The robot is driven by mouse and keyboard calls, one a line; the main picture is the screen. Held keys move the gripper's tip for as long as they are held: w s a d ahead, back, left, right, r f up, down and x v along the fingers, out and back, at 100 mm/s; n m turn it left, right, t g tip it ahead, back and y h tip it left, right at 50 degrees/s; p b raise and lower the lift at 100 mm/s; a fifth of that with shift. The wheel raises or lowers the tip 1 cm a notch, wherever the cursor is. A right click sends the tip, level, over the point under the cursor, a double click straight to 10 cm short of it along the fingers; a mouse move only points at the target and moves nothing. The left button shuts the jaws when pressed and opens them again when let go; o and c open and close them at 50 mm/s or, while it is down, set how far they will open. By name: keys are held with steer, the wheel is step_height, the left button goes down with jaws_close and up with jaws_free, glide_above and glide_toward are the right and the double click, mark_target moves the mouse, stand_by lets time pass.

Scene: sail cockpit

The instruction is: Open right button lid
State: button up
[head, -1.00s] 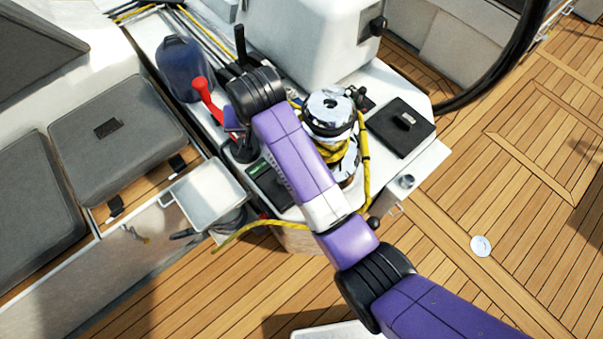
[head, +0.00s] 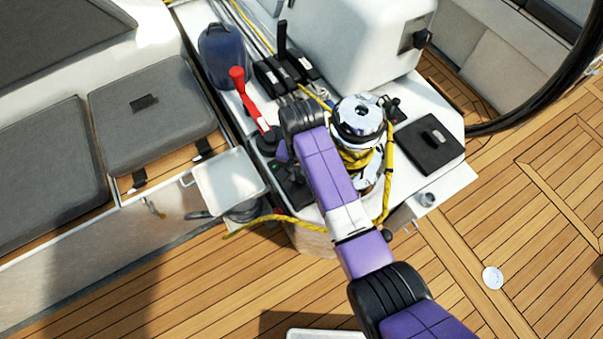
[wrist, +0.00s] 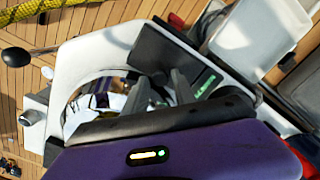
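My gripper's two dark grey fingers (wrist: 160,95) stand apart with nothing visible between them in the wrist view. They point toward a black panel (wrist: 165,62) with a green-lit strip (wrist: 205,85) on the white console. The panel also shows in the head view (head: 292,188), left of my purple arm, which partly covers it. The fingers are hidden in the head view. I cannot make out a separate right button lid or its edge. A small black fitting (head: 393,108) sits right of the chrome winch (head: 358,122); I cannot tell whether it is a button.
A yellow rope (head: 388,180) wraps the winch. A red lever (head: 243,92) and black levers (head: 285,68) stand behind the panel. A square black plate (head: 428,145) lies at right. A white tray (head: 228,178) is at left. Open teak deck (head: 480,220) lies right.

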steer(key=shift+f, duration=0.2)
steer(key=shift+c, duration=0.4)
jaws_close()
stand_by(1.0)
